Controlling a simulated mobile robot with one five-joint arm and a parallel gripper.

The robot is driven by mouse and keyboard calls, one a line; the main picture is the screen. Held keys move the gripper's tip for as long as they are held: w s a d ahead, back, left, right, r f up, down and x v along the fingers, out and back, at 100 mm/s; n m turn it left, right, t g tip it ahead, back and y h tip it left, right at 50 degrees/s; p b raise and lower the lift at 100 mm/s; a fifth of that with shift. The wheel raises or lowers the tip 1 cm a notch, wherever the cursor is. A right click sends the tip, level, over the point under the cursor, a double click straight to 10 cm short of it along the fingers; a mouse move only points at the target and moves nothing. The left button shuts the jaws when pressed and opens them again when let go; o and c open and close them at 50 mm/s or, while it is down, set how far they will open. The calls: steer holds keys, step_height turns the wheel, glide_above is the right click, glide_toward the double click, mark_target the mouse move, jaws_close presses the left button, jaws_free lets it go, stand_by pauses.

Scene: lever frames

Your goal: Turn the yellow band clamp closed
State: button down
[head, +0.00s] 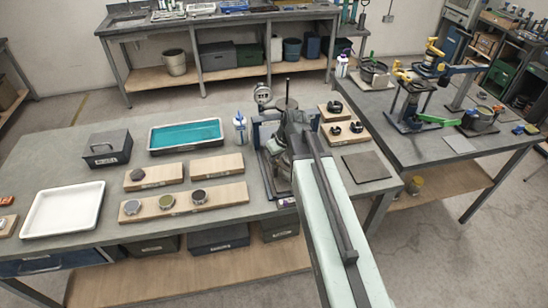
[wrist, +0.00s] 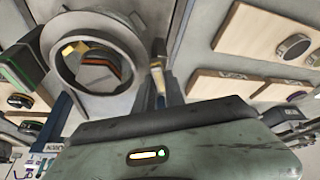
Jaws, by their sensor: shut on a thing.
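In the wrist view, a thick grey ring (wrist: 66,62) stands at upper left, with yellow and orange parts seen through its opening. A narrow yellowish lever (wrist: 157,78), which I take for the yellow band clamp's, runs up beside it. My gripper (wrist: 164,92) is shut on this lever; its body fills the bottom of the view and the fingertips show only in part. In the head view, my arm reaches over a dark fixture (head: 268,172) on the near bench and hides the gripper and most of the clamp. How far the clamp is turned cannot be told.
Wooden boards with round parts (head: 182,201), a teal-lined tray (head: 186,134), a white tray (head: 63,210) and a grey box (head: 106,150) lie left of the fixture. A white bottle (head: 240,128) stands close beside it. A second bench (head: 485,146) with yellow-topped fixtures is at right.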

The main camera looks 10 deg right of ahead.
steer(key=n, duration=0.2)
steer(key=n+g+y, duration=0.1)
steer(key=n, duration=0.1)
steer(key=n+y, duration=0.1)
steer(key=n, duration=0.1)
steer(key=shift+w+d+n, duration=0.2)
steer(key=shift+w+n, duration=0.05)
steer(key=shift+n, duration=0.05)
steer(key=n+g, duration=0.1)
steer(key=n, duration=0.1)
steer(key=n+g, duration=0.1)
steer(key=n, duration=0.1)
steer(key=shift+w+y, duration=0.15)
steer(key=shift+y, duration=0.15)
steer(key=shift+n+g, duration=0.5)
steer(key=shift+n, duration=0.8)
steer(key=c, duration=1.7)
jaws_free()
steer(key=shift+r, duration=0.1)
